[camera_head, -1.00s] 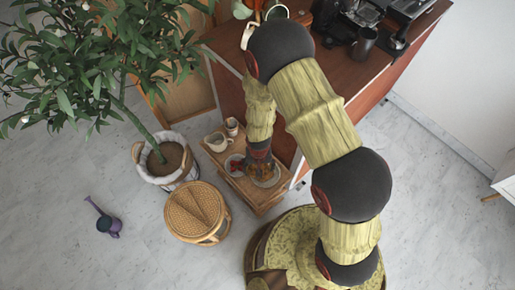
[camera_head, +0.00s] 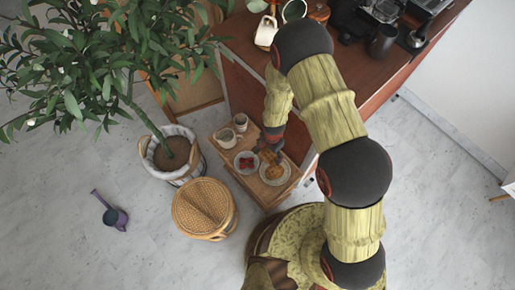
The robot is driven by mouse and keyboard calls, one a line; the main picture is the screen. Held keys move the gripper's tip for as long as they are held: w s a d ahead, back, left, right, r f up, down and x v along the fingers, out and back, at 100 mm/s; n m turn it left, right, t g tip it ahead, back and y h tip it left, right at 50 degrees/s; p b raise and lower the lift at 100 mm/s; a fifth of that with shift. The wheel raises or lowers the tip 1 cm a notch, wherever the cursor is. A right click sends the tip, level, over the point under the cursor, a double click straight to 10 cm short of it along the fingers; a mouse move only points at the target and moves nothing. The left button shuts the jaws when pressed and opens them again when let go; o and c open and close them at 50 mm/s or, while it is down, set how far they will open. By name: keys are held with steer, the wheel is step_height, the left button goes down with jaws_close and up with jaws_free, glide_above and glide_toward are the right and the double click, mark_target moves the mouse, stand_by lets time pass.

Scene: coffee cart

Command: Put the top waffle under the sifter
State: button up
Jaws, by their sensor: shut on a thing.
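A pale plate (camera_head: 286,179) with a golden-brown waffle (camera_head: 274,172) on it sits on the small wooden side table (camera_head: 268,197). My gripper (camera_head: 266,150) is just above the far side of the plate, shut on a small brownish piece that looks like a waffle, partly hidden by the fingers. Its exact pose is too small to tell. I cannot make out a sifter for certain in this view.
A bowl of red fruit (camera_head: 246,161) and two cups (camera_head: 226,138) (camera_head: 240,122) share the side table. A wicker stool (camera_head: 203,207) and a potted plant (camera_head: 172,154) stand left of it. The red-brown counter (camera_head: 345,75) rises behind, holding coffee equipment.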

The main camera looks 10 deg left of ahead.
steer(key=w+a+f+b, duration=0.1)
steer(key=w+a+f, duration=0.1)
steer(key=w+f, duration=0.1)
steer(key=w+a+f+b, duration=0.1)
steer(key=w+a+f, duration=0.1)
steer(key=w+f, duration=0.1)
steer(key=w+a+f+b, duration=0.1)
steer(key=w+a+f, duration=0.1)
steer(key=w+f, duration=0.1)
steer(key=shift+w+b, duration=0.3)
steer(key=shift+b, duration=0.1)
steer(key=shift+s+f+b, duration=0.1)
steer(key=shift+f+b, duration=0.5)
steer(key=shift+f, duration=0.8)
steer(key=shift+d+f, duration=0.1)
steer(key=shift+f, duration=0.1)
steer(key=o, duration=1)
steer(key=shift+o, duration=0.7)
steer(key=shift+r, duration=0.15)
